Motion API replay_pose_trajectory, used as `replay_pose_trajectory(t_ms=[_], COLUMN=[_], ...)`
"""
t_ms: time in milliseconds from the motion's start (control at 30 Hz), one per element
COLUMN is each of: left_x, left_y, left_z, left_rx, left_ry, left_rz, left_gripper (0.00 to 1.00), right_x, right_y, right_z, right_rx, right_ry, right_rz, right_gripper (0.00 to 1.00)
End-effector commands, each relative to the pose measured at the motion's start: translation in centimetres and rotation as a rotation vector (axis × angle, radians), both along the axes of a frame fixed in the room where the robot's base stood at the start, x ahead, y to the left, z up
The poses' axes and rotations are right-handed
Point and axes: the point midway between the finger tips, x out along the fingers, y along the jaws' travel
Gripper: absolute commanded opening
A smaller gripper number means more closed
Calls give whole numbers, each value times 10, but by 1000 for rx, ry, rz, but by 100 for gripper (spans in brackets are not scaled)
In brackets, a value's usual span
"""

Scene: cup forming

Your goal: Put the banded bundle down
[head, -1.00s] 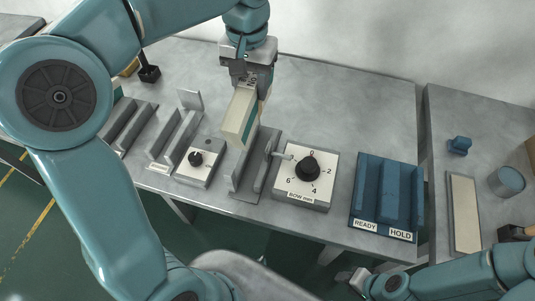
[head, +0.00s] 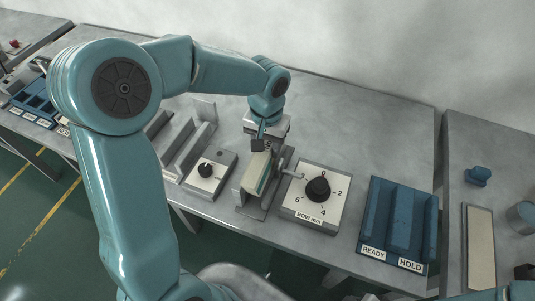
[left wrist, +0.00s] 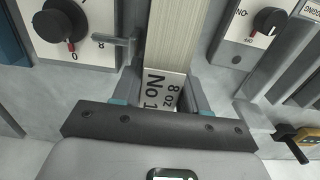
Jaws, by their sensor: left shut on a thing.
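The banded bundle is a cream stack of blanks (head: 257,170), and its teal side shows. In the left wrist view the stack (left wrist: 175,38) carries a white band (left wrist: 160,90) reading "No 1" and "8 oz". My left gripper (head: 262,146) is shut on the bundle from above. The bundle is upright, low at the grey fixture (head: 248,206) beside the bow dial. I cannot tell whether its bottom touches the fixture. A sliver at the bottom edge may be my right gripper (head: 370,297); its jaws are not clear.
The bow dial box (head: 316,194) stands right of the fixture and a smaller knob box (head: 209,172) left of it. A blue rack (head: 398,220) marked READY and HOLD stands farther right. Bare table lies behind the dial and rack.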

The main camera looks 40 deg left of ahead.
Motion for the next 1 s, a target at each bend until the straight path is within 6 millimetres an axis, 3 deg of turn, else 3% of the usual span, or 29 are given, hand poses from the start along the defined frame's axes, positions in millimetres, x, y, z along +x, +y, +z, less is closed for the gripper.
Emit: replay_pose_trajectory(t_ms=[267,700,733,800,1000], left_x=[1,2,1,1,1], left_y=[-1,-1,-1,-1,-1], left_z=[-38,-46,-45,-45,-45], left_rx=[0,-1,-1,-1,-1], left_ry=[2,-1,1,1,1], left_rz=[0,0,0,0,0], left_gripper=[0,0,49,68,68], right_x=[0,0,0,0,0], right_y=[0,0,0,0,0], right_z=[0,-6,-5,-4,-4], right_rx=[0,0,0,0,0], right_ry=[0,0,0,0,0], right_rz=[0,0,0,0,0], right_gripper=[43,43,43,43,43])
